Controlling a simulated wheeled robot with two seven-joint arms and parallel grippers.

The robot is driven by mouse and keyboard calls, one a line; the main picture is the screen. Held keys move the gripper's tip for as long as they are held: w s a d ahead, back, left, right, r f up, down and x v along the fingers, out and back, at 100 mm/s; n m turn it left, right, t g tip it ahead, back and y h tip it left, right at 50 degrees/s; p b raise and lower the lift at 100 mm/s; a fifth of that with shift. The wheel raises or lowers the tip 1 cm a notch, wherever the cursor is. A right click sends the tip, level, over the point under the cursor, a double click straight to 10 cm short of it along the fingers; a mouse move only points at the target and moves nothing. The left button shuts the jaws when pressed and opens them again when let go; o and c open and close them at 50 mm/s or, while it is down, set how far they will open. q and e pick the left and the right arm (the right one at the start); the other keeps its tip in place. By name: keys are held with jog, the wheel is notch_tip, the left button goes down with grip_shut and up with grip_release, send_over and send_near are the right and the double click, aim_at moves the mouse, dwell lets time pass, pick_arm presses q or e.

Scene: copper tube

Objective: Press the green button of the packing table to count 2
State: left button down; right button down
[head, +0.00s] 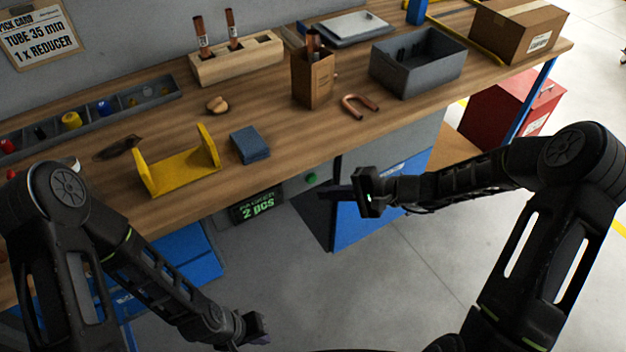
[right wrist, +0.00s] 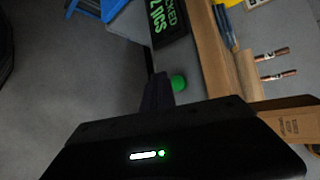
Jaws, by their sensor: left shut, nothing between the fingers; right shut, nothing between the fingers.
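The green button (head: 311,178) sits on the front of the packing table (head: 240,185), below the tabletop edge. It also shows in the right wrist view (right wrist: 179,83). The dark counter display (head: 257,205) left of the button reads 2 PCS in green; part of it shows in the right wrist view (right wrist: 166,20). My right gripper (head: 326,194) is shut and empty, its fingertips close to the button, just below and right of it in the head view. I cannot tell whether they touch it. My left gripper (head: 262,325) is shut and empty, low in front of the table.
On the tabletop stand a yellow bracket (head: 178,172), a blue block (head: 249,145), a cardboard box with tubes (head: 312,80), a copper U-bend (head: 360,106) and a grey bin (head: 418,68). A red cabinet (head: 505,105) stands at the right. The floor in front is clear.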

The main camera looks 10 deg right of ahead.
jog(key=s, duration=0.1)
jog(key=s+d, duration=0.1)
jog(key=s, duration=0.1)
jog(key=shift+s+d, duration=0.15)
jog(key=shift+s, duration=0.05)
dwell(0.7)
jog(key=s+d+f+g+h, duration=0.1)
jog(key=s+f+g+h, duration=0.15)
jog(key=s+f, duration=0.45)
jog(key=s+d+f+g+h, duration=0.2)
jog(key=s+f+h, duration=0.25)
jog(key=f, duration=0.45)
jog(key=s+a+f+n+g, duration=0.1)
jog(key=s+a+f+n, duration=0.3)
jog(key=s+a+n, duration=0.3)
jog(key=s+a, duration=0.3)
jog(key=shift+s+a+n, duration=0.2)
jog(key=shift+s+n, duration=0.05)
jog(key=shift+n, duration=0.05)
